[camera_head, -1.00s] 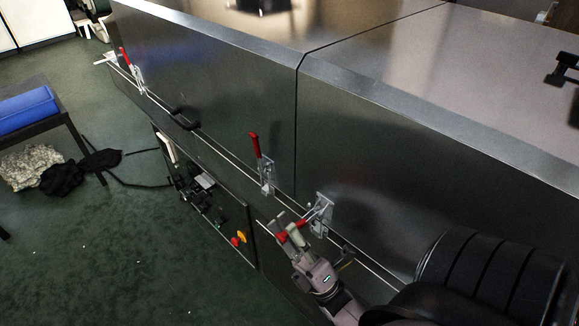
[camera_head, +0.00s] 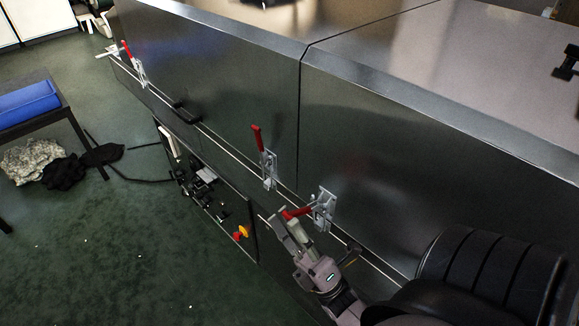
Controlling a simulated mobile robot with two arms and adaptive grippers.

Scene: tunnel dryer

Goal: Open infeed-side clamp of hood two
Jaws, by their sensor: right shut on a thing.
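A toggle clamp (camera_head: 324,209) with a red handle (camera_head: 298,212) is mounted on the hood side, just right of the seam between two hood panels. Its handle sticks out to the left, roughly level. My right gripper (camera_head: 287,220) is shut on this red handle near its end. A second clamp (camera_head: 269,169) just left of the seam has its red handle (camera_head: 257,139) standing up. A third clamp (camera_head: 139,73) at the far left also has its red handle up. My left gripper is not in view.
A black pull handle (camera_head: 185,114) sits on the left hood panel. Below it, a lower panel carries a yellow and red knob (camera_head: 241,233). A table with a blue item (camera_head: 27,103) and cloth heaps (camera_head: 32,160) stand at the left. The green floor between is mostly open.

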